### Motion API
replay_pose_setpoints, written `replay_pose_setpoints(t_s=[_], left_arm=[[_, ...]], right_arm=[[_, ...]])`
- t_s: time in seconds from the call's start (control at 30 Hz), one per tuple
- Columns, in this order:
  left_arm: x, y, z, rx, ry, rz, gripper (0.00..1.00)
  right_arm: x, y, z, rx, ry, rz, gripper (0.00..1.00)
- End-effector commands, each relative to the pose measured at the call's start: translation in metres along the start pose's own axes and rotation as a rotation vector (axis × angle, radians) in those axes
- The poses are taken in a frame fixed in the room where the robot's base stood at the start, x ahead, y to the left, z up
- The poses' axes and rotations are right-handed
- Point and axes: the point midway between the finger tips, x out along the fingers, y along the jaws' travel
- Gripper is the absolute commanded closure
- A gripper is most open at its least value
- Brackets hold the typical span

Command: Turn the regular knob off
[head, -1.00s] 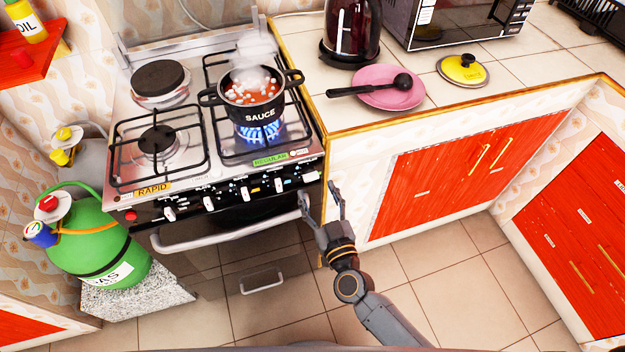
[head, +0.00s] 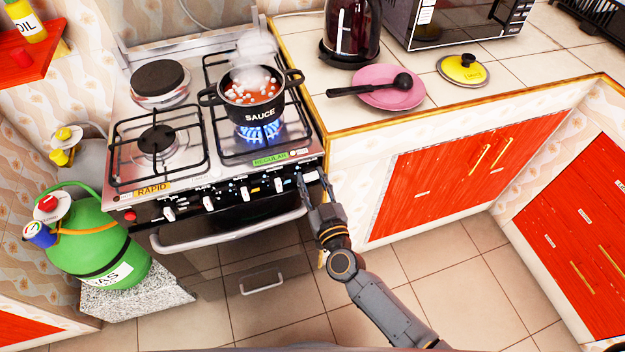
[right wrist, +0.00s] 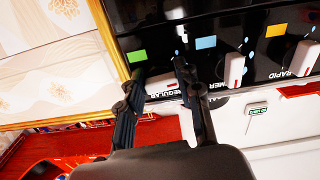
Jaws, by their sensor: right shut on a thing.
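The stove front (head: 230,195) carries a row of white knobs. The rightmost knob (head: 310,177) is the regular one; in the right wrist view this white knob (right wrist: 160,84) has the word REGULAR beside it. My right gripper (head: 312,180) reaches it from below, with one finger on each side. The fingers (right wrist: 158,70) are shut on the knob and hide part of it. A blue flame (head: 259,131) burns under the black sauce pot (head: 256,100), behind the green REGULAR label (head: 270,160). My left gripper is not in view.
The oven handle (head: 228,232) runs just below the knobs, left of my right arm. The counter corner and red cabinet (head: 470,160) stand to the right. A green gas bottle (head: 95,240) stands at the left. The floor in front is clear.

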Motion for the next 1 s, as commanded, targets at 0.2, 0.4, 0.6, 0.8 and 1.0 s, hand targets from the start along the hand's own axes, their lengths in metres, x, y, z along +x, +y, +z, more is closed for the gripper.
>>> replay_pose_setpoints(t_s=[0.2, 0.4, 0.6, 0.8, 1.0], left_arm=[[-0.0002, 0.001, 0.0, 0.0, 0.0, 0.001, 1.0], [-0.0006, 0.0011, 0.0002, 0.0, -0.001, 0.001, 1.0], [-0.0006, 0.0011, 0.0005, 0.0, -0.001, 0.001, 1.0], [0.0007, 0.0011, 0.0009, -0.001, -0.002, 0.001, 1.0], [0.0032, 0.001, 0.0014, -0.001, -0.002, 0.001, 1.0]], right_arm=[[-0.0001, -0.0003, 0.0, 0.026, 0.0, 0.0, 0.97], [-0.0002, -0.0009, 0.0001, 0.119, -0.001, 0.0, 0.97], [-0.0004, -0.002, 0.0003, 0.281, -0.002, 0.001, 0.97], [-0.0002, -0.0033, -0.0001, 0.47, -0.001, 0.0, 0.97], [-0.0004, -0.0041, -0.0003, 0.66, -0.001, 0.0, 0.97]])
